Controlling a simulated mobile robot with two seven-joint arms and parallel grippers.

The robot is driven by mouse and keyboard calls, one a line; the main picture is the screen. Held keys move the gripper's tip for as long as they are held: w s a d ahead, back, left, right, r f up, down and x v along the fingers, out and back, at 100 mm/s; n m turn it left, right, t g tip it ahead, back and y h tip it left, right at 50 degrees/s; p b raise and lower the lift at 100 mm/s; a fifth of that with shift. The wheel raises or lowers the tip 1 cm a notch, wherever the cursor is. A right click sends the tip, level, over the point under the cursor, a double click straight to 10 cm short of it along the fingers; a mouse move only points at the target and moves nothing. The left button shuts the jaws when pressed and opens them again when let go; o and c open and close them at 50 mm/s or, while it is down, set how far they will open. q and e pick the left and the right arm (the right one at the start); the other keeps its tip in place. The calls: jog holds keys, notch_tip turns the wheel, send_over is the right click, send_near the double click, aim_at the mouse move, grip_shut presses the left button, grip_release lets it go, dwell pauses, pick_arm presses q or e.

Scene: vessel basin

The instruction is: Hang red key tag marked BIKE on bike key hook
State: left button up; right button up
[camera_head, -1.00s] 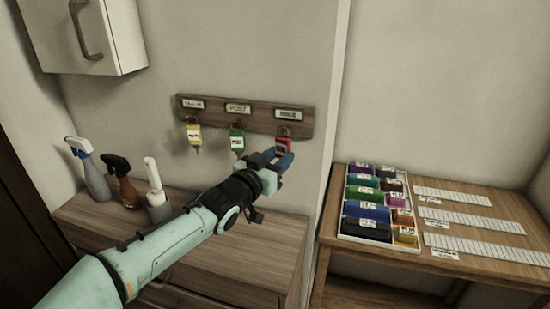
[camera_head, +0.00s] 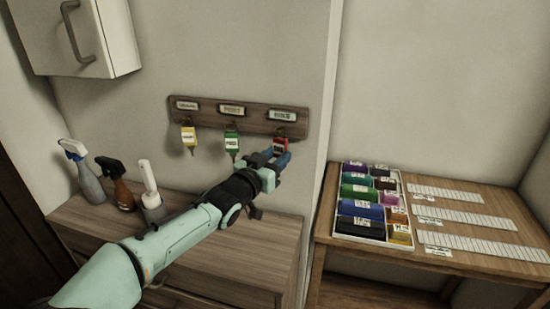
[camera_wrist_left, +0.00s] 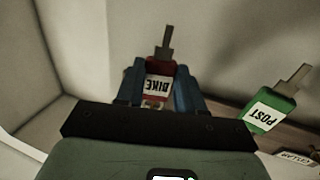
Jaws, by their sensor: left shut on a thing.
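The red key tag (camera_head: 280,144) marked BIKE is at the right end of the wooden key rack (camera_head: 205,114), below the BIKE label (camera_head: 283,115). My left gripper (camera_head: 278,155) is shut on this tag from below. In the left wrist view the red tag (camera_wrist_left: 158,86) sits between the blue fingers (camera_wrist_left: 160,92), with its key pointing up in the picture. The bike hook is small and mostly hidden; I cannot tell whether the tag's ring is around it. My right gripper is not in view.
Spray bottles (camera_head: 115,184) stand on the wooden cabinet (camera_head: 240,240) below. A tray of coloured items (camera_head: 340,227) is on the right table.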

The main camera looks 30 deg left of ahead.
pick_arm(q)
jog(key=o, duration=1.1)
jog(key=shift+s, duration=0.1)
jog(key=s+b, duration=0.1)
jog(key=s, duration=1.2)
jog(key=shift+a, duration=0.15)
jog(key=shift+s, duration=0.1)
